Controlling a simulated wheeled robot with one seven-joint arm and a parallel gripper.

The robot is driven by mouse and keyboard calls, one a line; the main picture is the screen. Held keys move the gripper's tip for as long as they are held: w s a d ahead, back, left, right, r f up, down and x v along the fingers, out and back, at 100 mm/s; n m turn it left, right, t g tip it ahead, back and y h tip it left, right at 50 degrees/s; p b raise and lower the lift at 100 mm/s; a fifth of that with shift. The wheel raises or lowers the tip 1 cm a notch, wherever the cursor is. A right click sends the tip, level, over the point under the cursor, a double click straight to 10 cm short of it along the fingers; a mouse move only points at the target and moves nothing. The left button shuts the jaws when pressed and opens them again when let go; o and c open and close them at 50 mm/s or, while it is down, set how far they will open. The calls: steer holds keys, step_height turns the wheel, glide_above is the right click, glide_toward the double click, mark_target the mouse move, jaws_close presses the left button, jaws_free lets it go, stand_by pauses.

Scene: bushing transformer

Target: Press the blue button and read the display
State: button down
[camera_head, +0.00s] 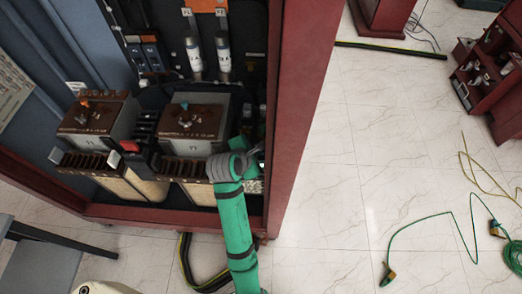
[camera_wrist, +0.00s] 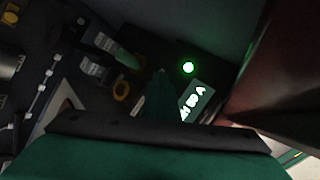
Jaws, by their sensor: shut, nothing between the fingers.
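In the wrist view, my gripper (camera_wrist: 162,82) is shut and empty, seen as a dark green shape pointing into the cabinet. A lit display (camera_wrist: 198,98) with pale glowing characters lies just right of the fingers, partly cut off by my wrist; its characters are too small and tilted to read. A bright green round light (camera_wrist: 188,67) glows just above the display, apart from the fingers as pictured. I cannot make out a blue button in either view.
The open cabinet's red frame (camera_head: 302,110) stands close on the right of my arm. Two brown-topped transformer units (camera_head: 195,120) stand left of my wrist. Tiled floor right of the cabinet is mostly clear, with a green cable (camera_head: 425,232) on it.

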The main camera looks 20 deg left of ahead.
steer(key=shift+r, duration=0.85)
steer(key=shift+r, duration=0.1)
steer(key=shift+w+r, duration=0.1)
steer(key=shift+r, duration=2.35)
